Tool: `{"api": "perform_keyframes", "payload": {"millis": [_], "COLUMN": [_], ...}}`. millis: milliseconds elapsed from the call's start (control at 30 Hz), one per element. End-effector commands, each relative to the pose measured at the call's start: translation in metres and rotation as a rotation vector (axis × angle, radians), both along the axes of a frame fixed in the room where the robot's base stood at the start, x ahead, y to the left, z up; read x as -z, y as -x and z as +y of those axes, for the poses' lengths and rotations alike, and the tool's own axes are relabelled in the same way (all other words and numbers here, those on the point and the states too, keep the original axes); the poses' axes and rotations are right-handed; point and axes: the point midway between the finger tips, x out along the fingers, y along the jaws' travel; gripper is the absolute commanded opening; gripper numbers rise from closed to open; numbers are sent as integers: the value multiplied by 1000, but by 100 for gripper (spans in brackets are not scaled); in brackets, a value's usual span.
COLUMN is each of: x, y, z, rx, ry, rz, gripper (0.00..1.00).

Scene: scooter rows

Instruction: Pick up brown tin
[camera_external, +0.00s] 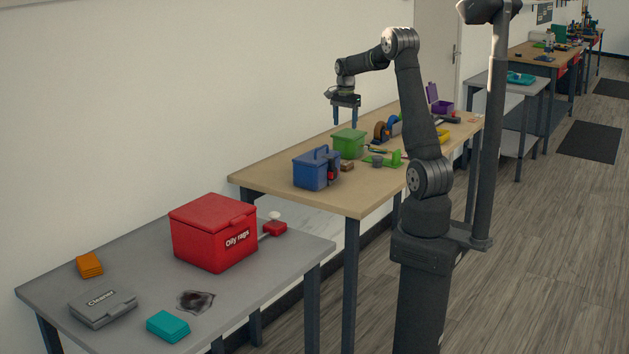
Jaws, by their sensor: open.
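A small brown block-like thing (347,166), which looks like the brown tin, sits on the wooden table between the blue caddy and a green box. It is small in view and its details are hard to make out. My gripper (345,125) points down with its two blue fingers apart and nothing between them. It hangs in the air above the table, higher than the brown tin and apart from it.
The blue caddy (315,168) stands left of the tin, with a small red and dark thing (333,174) beside it. The green box (348,143) stands behind. A grey pot (377,161), a green holder (395,158) and tape rolls (381,131) lie right. The table's front left is bare.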

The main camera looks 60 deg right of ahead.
Motion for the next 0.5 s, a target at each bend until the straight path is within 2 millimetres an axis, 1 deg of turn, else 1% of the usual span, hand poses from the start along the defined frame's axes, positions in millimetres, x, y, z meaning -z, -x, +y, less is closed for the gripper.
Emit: {"api": "perform_keyframes", "payload": {"millis": [33, 300, 400, 500], "x": [10, 70, 89, 103], "y": [1, 1, 1, 1], "z": [1, 1, 0, 0], "rx": [0, -1, -1, -1], "ry": [-3, -3, -3, -2], "rz": [4, 5, 4, 3], "gripper": [64, 64, 64, 64]}}
